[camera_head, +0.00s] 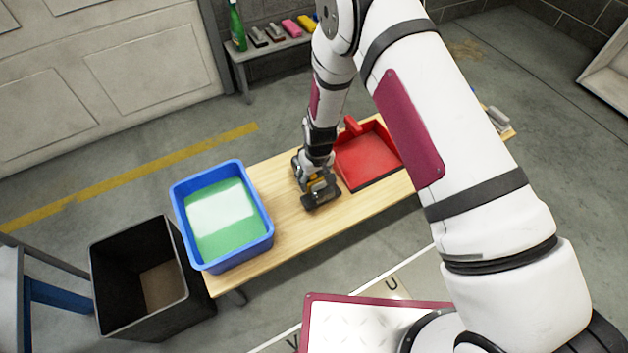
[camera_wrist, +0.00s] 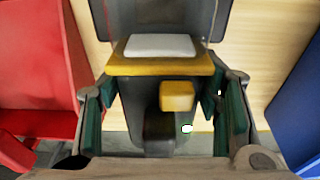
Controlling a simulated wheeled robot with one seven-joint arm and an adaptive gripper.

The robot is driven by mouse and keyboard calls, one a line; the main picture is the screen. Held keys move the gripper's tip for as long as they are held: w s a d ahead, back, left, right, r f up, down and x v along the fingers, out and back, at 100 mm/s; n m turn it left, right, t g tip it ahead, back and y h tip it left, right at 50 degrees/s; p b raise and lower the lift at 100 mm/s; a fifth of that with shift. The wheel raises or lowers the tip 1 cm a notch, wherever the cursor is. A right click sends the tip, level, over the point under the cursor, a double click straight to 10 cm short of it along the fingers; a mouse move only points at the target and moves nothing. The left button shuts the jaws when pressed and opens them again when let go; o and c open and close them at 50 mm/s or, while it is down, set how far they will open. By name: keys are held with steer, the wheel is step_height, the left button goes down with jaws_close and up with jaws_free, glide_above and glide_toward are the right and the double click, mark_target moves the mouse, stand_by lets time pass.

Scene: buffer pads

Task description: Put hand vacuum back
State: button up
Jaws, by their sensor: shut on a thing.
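The hand vacuum (camera_head: 322,193) is a dark grey and yellow device on the wooden bench (camera_head: 290,235), between the blue tub and the red dustpan. My gripper (camera_head: 312,170) is over it and shut on it. In the wrist view the vacuum (camera_wrist: 160,67) shows between the green-padded fingers of my gripper (camera_wrist: 163,110), with a yellow block and a light grey panel on its body. From these views I cannot tell whether the vacuum touches the bench. My gripper hides part of the vacuum in the head view.
A blue tub (camera_head: 262,215) with green and white contents stands at the bench's left end. A red dustpan (camera_head: 368,157) lies just right of the vacuum. A black bin (camera_head: 110,290) stands on the floor at left. A shelf (camera_head: 270,48) behind holds a green bottle (camera_head: 237,28) and brushes.

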steer(key=shift+f, duration=0.5)
steer(key=shift+f, duration=0.1)
steer(key=o, duration=1.3)
steer(key=r+p, duration=0.1)
steer(key=r, duration=0.3)
steer(key=s+r+p, duration=0.1)
steer(key=r, duration=0.3)
steer(key=r+p, duration=0.1)
steer(key=r, duration=0.3)
steer(key=shift+s+d+p, duration=0.2)
steer(key=shift+d+p, duration=0.15)
steer(key=shift+d, duration=0.05)
